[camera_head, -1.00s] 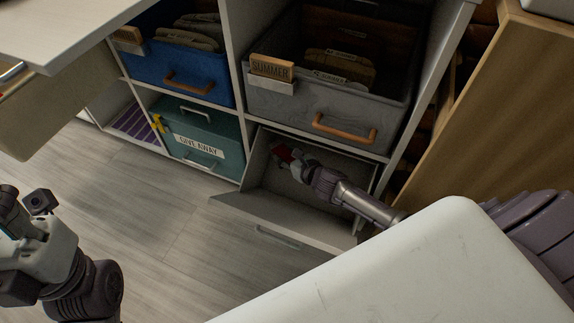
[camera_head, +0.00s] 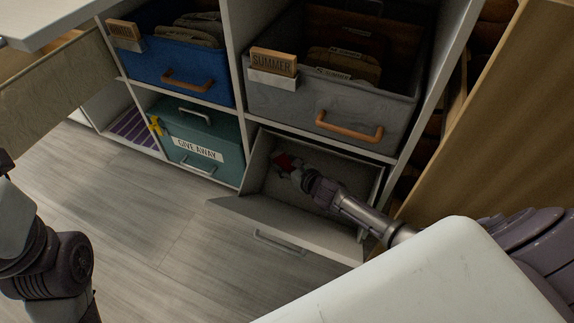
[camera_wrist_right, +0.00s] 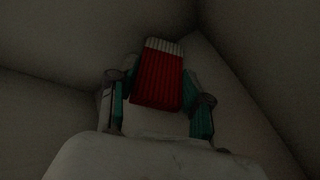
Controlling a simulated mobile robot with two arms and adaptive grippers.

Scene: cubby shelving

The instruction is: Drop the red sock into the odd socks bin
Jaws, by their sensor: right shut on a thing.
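The red sock (camera_head: 284,162) is a small red patch inside the open, tilt-out grey bin (camera_head: 235,207) at the bottom of the shelving in the head view. No label shows on this bin, so I cannot read whether it is the odd socks bin. My right gripper (camera_head: 291,172) reaches down inside the bin, shut on the sock. In the right wrist view the sock (camera_wrist_right: 158,82) is ribbed red with a white end, between teal-padded fingers, with bin walls around it. My left arm is at the left edge; its fingers are out of frame.
Above the open bin is a grey SUMMER bin (camera_head: 290,100). To its left are a blue bin (camera_head: 150,62) and a teal GIVE AWAY box (camera_head: 215,135). A wooden panel (camera_head: 490,130) stands at the right. The floor (camera_head: 150,235) in front is clear.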

